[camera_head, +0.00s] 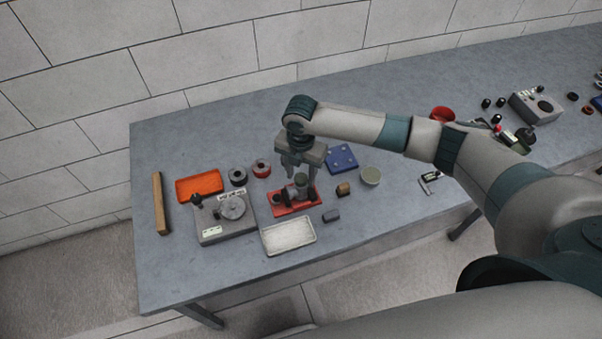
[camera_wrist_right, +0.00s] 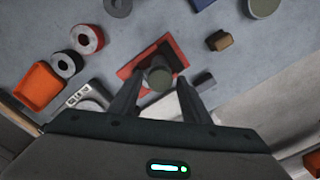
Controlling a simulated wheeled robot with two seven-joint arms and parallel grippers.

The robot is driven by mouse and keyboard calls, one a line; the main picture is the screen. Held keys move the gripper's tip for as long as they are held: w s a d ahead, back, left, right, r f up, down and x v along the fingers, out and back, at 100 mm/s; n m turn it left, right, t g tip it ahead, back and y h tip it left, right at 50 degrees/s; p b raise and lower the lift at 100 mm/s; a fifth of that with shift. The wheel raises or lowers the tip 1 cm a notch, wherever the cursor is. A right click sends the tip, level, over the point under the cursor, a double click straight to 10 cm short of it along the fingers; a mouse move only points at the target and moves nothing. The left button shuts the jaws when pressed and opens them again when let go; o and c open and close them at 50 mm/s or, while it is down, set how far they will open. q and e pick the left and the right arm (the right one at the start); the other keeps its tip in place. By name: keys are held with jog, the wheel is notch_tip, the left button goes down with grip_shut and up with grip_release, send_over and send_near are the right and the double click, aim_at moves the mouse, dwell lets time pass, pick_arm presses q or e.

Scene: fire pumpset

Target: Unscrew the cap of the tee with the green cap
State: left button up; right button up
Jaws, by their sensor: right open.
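The tee with the green cap (camera_head: 301,180) stands on a red base plate (camera_head: 284,211) near the front middle of the table. The cap faces up and looks dark green; in the right wrist view the cap (camera_wrist_right: 160,78) shows between and just beyond my fingers. My right gripper (camera_head: 299,175) points down over the tee, its fingers open and apart. In the head view the fingers partly overlap the tee, so I cannot tell whether they touch the cap. My left gripper is in neither view.
A grey device with a round dial (camera_head: 213,232) stands left of the red plate. A white tray (camera_head: 288,248) and a small grey block (camera_head: 331,215) lie in front. An orange tray (camera_head: 199,187), two rolls (camera_head: 262,168), a blue plate (camera_head: 342,160) and a cup (camera_head: 371,176) lie around.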

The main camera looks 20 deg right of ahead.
jog(key=m, duration=0.4)
jog(key=shift+m, duration=0.3)
dwell(0.4)
jog(key=m, duration=0.3)
jog(key=shift+m, duration=0.8)
jog(key=m, duration=0.4)
jog(key=shift+m, duration=0.3)
